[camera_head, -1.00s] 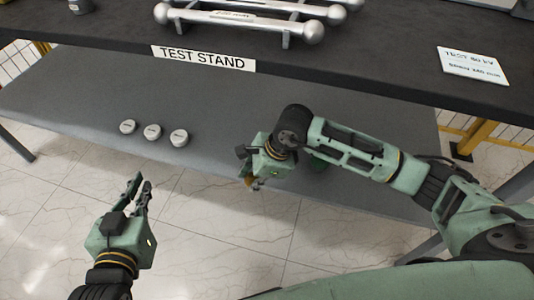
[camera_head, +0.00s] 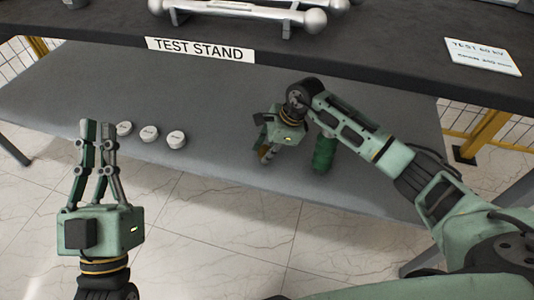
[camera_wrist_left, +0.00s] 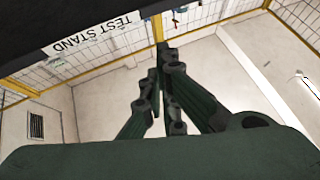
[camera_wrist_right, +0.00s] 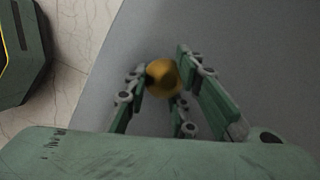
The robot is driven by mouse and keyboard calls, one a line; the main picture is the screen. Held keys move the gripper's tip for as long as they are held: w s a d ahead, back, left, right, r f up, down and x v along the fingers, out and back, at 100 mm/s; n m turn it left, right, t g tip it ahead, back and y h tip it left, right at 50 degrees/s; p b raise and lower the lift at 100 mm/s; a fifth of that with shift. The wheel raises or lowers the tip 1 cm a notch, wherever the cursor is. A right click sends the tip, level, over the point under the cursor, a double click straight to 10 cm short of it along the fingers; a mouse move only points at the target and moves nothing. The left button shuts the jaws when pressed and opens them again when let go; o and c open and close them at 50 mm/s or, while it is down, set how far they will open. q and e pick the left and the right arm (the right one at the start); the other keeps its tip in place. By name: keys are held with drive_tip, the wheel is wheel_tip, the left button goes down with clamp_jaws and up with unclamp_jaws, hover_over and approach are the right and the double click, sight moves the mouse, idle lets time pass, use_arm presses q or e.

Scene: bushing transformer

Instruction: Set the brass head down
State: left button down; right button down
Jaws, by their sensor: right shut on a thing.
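The brass head (camera_wrist_right: 163,76) is a rounded, gold-brown piece between the fingertips of my right gripper (camera_wrist_right: 160,78). In the head view my right gripper (camera_head: 262,148) points down over the grey lower shelf (camera_head: 220,115), near its front edge. A small part of the brass head (camera_head: 264,153) shows at its fingertips. I cannot tell whether the brass head touches the shelf. My left gripper (camera_head: 97,128) is empty, its fingers close together, in front of the shelf's left part. It also shows in the left wrist view (camera_wrist_left: 160,66).
Pale round caps (camera_head: 149,133) stand in a row on the shelf, left of my right gripper. A green cylindrical thing (camera_head: 324,152) is just right of it. The dark upper bench (camera_head: 370,50) with metal bars (camera_head: 240,15) overhangs behind. The shelf between caps and gripper is clear.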

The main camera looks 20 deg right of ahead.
use_arm(q)
drive_tip(key=shift+s+r, duration=0.25)
drive_tip(key=shift+r, duration=0.1)
use_arm(e)
drive_tip(key=shift+f, duration=0.15)
use_arm(q)
drive_tip(key=shift+t, duration=0.3)
use_arm(e)
drive_tip(key=shift+f, duration=0.15)
drive_tip(key=c, duration=1.5)
unclamp_jaws()
use_arm(q)
drive_tip(key=shift+s+r, duration=0.25)
drive_tip(key=shift+r, duration=0.05)
